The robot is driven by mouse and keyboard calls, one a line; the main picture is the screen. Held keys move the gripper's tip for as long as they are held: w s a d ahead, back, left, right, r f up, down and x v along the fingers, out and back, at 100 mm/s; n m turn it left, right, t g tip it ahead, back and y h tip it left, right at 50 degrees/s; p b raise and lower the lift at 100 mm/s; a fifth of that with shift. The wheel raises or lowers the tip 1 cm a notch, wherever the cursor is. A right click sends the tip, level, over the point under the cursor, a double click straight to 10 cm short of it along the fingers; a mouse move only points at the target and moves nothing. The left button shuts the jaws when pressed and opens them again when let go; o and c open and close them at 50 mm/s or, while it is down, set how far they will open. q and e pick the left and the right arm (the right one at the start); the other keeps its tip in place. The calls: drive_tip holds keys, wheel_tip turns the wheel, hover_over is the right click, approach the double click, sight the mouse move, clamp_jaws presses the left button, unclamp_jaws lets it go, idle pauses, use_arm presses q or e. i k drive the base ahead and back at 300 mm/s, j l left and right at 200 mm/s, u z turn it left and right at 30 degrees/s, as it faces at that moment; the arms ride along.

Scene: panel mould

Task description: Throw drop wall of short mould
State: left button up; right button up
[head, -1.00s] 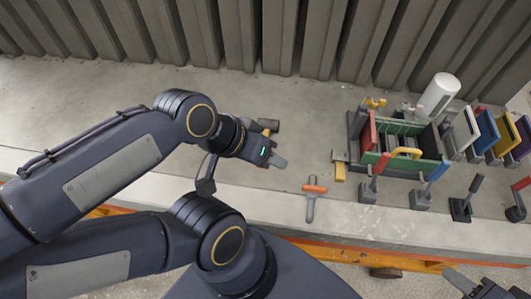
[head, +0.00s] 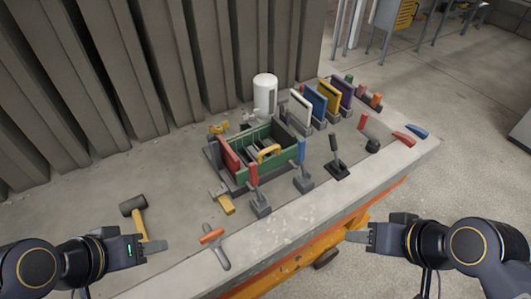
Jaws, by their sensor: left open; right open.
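The small mould (head: 240,183) stands on the grey concrete ledge (head: 165,190), with green long walls, a red end plate (head: 229,157) and dark bars inside. A yellow handle (head: 268,152) stands over its front green wall (head: 280,166). Upright levers stand in front of it: one red-topped (head: 254,178), one blue-topped (head: 301,156). A black lever (head: 335,152) stands to the right. My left gripper (head: 160,245) is open and empty at lower left, beside a mallet. My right gripper (head: 352,236) is open and empty off the ledge's front edge. Both are apart from the mould.
A mallet (head: 132,207) and an orange-handled tool (head: 212,237) lie on the ledge. A white cylinder (head: 265,94) stands behind the mould. White, blue, yellow and purple panels (head: 329,100) stand in a row to the right. Ribbed walls (head: 150,60) close the back. Floor lies open at right.

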sight(280, 157)
drive_tip(key=l+u, duration=0.2)
drive_tip(key=u, duration=0.15)
drive_tip(key=i+l+u, duration=0.1)
drive_tip(key=u, duration=0.25)
drive_tip(key=l+u, duration=0.35)
drive_tip(key=j, duration=0.1)
